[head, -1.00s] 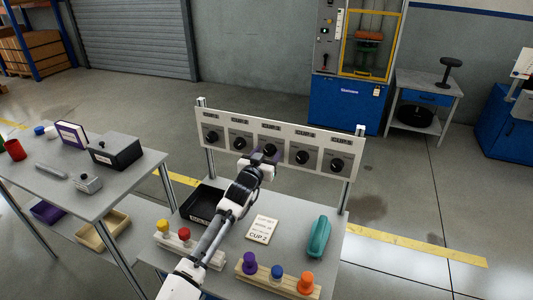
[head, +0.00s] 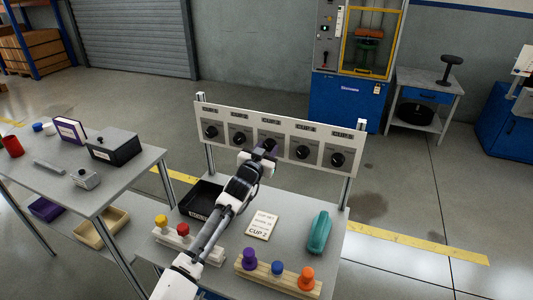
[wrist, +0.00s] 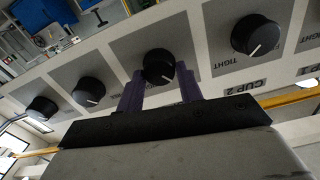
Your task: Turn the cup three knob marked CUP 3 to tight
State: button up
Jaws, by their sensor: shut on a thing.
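A pale panel (head: 287,124) carries a row of several black knobs on grey plates. The cup three knob is the middle one, mostly hidden by my gripper (head: 268,152) in the head view. In the wrist view the knob (wrist: 158,63) sits between the two purple fingers of my gripper (wrist: 160,84), which are shut on it from both sides.
The panel stands on posts at the back of a grey table (head: 225,262). On the table are a black tray (head: 202,196), a printed card (head: 262,224), a teal case (head: 320,233) and racks of coloured pegs (head: 278,280). A second table (head: 130,172) stands to the left.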

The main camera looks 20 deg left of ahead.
jog(key=m+b, duration=0.3)
jog(key=shift+d+f+b, duration=0.1)
jog(key=shift+f+b, duration=0.15)
jog(key=shift+b, duration=0.05)
jog(key=m+b, duration=0.2)
jog(key=m, duration=0.3)
jog(key=shift+r+b, duration=0.1)
jog(key=shift+b, duration=0.2)
jog(key=m+b, duration=0.1)
jog(key=m, duration=0.3)
jog(key=shift+d, duration=0.1)
jog(key=shift+m, duration=2.1)
jog(key=o, duration=1)
jog(key=s+b, duration=0.1)
jog(key=s, duration=0.6)
jog(key=s+b, duration=0.2)
jog(key=s, duration=0.5)
jog(key=shift+a, duration=0.2)
